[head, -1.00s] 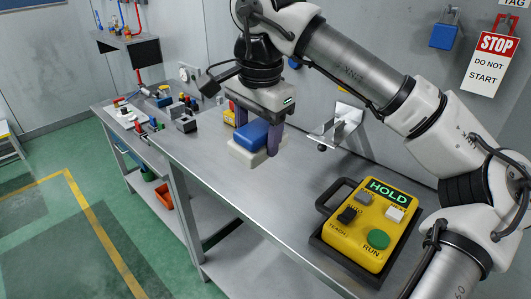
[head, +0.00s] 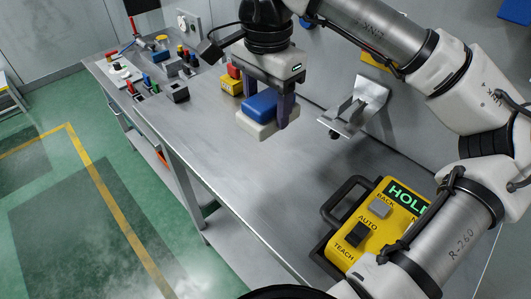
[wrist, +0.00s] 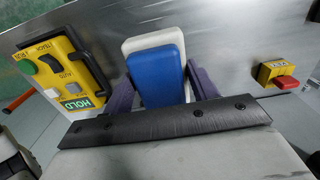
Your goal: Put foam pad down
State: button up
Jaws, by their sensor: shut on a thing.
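The foam pad (head: 261,106) has a blue upper block and a wider white lower layer. My gripper (head: 268,112) points down over the metal bench (head: 222,150) and is shut on the pad, with purple-grey fingers on either side of the blue part. In the wrist view the pad (wrist: 158,78) sits between the two fingers (wrist: 163,92), its white end showing beyond the blue. I cannot tell for sure whether its underside touches the bench.
A yellow control box (head: 375,222) with a black handle stands to the right, partly behind my arm. A metal bracket (head: 357,106) is on the wall side. The bench in front is bare.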

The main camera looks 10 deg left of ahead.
aim_at(266, 169)
notch_tip(266, 169, down, 14)
jog(key=shift+r+p, duration=0.15)
jog(key=shift+p, duration=0.65)
jog(key=o, duration=1)
jog(key=shift+o, duration=0.2)
notch_tip(266, 169, up, 12)
jog(key=shift+r+b, duration=0.1)
jog(key=shift+b, duration=0.65)
